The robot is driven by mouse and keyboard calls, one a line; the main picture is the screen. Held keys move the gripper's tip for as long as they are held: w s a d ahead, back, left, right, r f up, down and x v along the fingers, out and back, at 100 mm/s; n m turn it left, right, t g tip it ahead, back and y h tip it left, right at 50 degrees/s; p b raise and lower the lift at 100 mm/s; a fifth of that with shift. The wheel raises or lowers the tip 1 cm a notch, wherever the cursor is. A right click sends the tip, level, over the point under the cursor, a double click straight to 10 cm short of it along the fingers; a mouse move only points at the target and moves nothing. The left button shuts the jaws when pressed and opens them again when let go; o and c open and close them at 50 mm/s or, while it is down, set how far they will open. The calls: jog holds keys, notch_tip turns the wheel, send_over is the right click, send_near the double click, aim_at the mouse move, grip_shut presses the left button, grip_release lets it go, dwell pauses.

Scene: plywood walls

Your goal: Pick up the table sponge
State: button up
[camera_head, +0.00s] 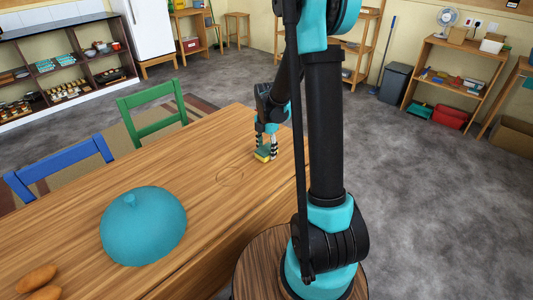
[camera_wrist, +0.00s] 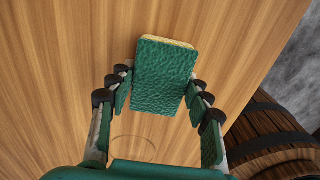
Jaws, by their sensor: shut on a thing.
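The table sponge (camera_wrist: 164,78) has a green rough face and a yellow edge. In the wrist view it sits between the fingertips of my gripper (camera_wrist: 160,88), which is shut on it. In the head view the sponge (camera_head: 264,155) shows as a small yellow and green block under my gripper (camera_head: 266,147), near the far right part of the wooden table (camera_head: 215,200). I cannot tell whether the sponge touches the table top or hangs just above it.
A large teal dome-shaped object (camera_head: 143,226) stands on the table at the left, with brown bread-like pieces (camera_head: 37,278) near the front left corner. A green chair (camera_head: 152,112) and a blue chair (camera_head: 60,165) stand along the far side. A wooden barrel (camera_wrist: 270,135) is beside the table.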

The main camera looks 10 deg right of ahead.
aim_at(267, 149)
jog(key=shift+r, duration=0.1)
jog(key=shift+c, duration=0.5)
notch_tip(267, 149, up, 20)
